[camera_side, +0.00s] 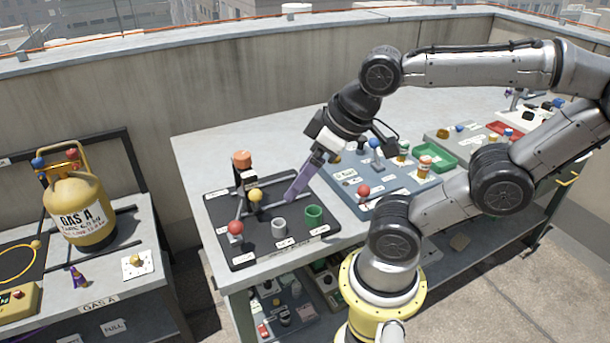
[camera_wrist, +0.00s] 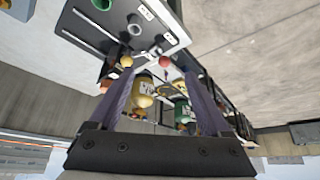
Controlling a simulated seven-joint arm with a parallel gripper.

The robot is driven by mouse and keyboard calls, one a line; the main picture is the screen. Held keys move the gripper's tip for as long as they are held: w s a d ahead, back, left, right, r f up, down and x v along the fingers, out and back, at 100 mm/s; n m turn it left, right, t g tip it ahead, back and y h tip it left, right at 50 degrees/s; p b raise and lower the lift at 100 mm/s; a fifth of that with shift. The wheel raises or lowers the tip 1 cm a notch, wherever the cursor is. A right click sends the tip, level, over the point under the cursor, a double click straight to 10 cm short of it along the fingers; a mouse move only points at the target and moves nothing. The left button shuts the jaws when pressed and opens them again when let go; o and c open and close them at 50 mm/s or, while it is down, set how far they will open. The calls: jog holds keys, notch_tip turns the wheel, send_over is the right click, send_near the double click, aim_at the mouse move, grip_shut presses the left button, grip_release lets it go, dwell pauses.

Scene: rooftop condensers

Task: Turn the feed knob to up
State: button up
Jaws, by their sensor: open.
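No label that I can read marks the feed knob, so I cannot tell which control it is. The black board (camera_side: 262,247) carries a red ball knob (camera_side: 235,227), a yellow ball knob (camera_side: 255,195) and an orange-topped black fitting (camera_side: 242,160). In the wrist view the yellow ball (camera_wrist: 126,61) and red ball (camera_wrist: 165,62) show beyond the fingers. My gripper (camera_side: 290,199), with long purple fingers, hangs tilted over the right part of the black board. In the wrist view my gripper (camera_wrist: 156,70) is open, with nothing held between its fingertips.
A grey cup (camera_side: 279,227) and a green cup (camera_side: 314,214) stand on the black board's front half. A blue-grey board (camera_side: 385,203) with several coloured knobs lies to its right, near a green tray (camera_side: 440,157). A yellow gas cylinder (camera_side: 80,213) stands on the left bench.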

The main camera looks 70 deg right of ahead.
jog(key=shift+s+f, duration=0.1)
jog(key=shift+s, duration=0.05)
jog(key=s+d+f+n+g+h, duration=0.1)
jog(key=s+d+n+g+h, duration=0.1)
jog(key=d+n+g+h, duration=0.4)
jog(key=n+t+h, duration=0.2)
jog(key=n+h, duration=0.8)
send_near(242, 162)
jog(key=s+d+r, duration=0.5)
jog(key=s+d, duration=0.1)
jog(key=s, duration=0.1)
jog(key=w+a+f+n+t, duration=0.3)
jog(key=a+f+n+t, duration=0.3)
jog(key=a+f+n, duration=0.1)
jog(key=x, duration=1.4)
jog(key=shift+r, duration=0.25)
